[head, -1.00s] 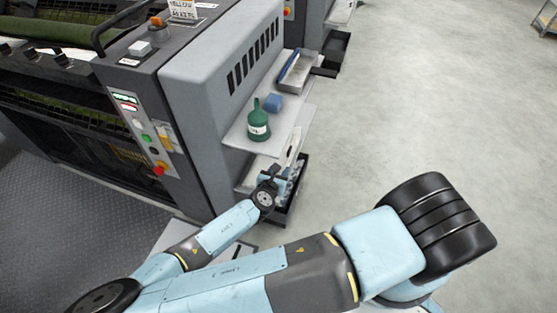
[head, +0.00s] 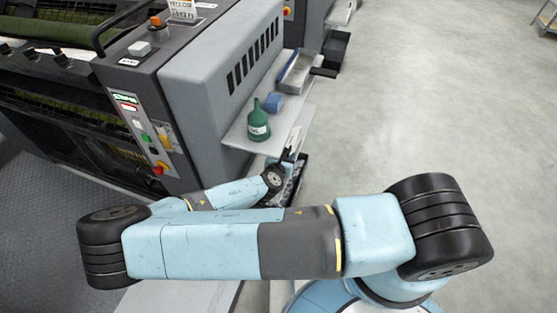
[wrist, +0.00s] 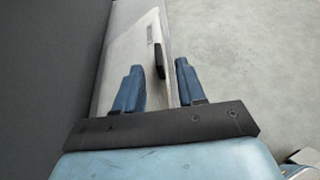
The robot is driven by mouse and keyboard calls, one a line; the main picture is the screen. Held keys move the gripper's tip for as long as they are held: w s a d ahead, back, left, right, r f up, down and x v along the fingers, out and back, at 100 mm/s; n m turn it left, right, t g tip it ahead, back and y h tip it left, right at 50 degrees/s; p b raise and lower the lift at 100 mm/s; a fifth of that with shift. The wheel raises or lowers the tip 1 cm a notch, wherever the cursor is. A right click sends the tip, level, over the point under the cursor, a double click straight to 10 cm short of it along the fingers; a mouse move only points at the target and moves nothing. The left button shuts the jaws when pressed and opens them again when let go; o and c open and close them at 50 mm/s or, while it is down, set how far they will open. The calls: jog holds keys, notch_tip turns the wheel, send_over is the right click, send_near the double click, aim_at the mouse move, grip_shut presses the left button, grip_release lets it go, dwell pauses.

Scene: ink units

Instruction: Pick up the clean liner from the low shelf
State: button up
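A pale, thin panel with a small dark slot, likely the clean liner (wrist: 146,45), shows ahead of and between my fingers in the wrist view. A black strip stands at its right edge. In the head view a pale upright piece (head: 295,138) shows at the low shelf, just beyond my gripper (head: 287,160). In the wrist view my gripper (wrist: 160,65) has its two blue fingers apart, one on each side of the black strip. I cannot tell whether they touch anything. The low shelf is mostly hidden by my arm.
The grey press cabinet (head: 205,90) stands close on the left. Open floor (head: 420,110) lies to the right.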

aim_at(288, 156)
jog(key=shift+x, duration=1.9)
grip_shut()
